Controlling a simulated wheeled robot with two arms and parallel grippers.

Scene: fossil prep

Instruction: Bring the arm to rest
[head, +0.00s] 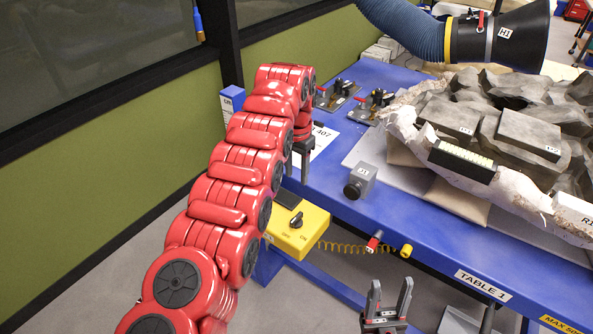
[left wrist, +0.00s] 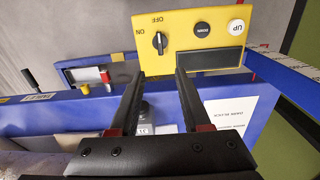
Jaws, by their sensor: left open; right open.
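My red left arm reaches in from the left in the head view and bends down over the near left corner of the blue table. Its gripper (head: 297,164) hangs just above the yellow control box (head: 309,236), partly hidden by the arm. In the left wrist view my left gripper (left wrist: 159,76) is open, with nothing between its fingers. The yellow box shows beyond the fingertips, with a black knob (left wrist: 160,42) marked ON and OFF. My right gripper (head: 388,297) is open and empty, low in front of the table.
The blue table (head: 405,238) carries a large fossil block in a white jacket (head: 510,195). A grey block (head: 360,180) stands near its front edge. A blue hose with a black hood (head: 515,38) hangs over the back. A coiled yellow cord (head: 345,246) runs along the front.

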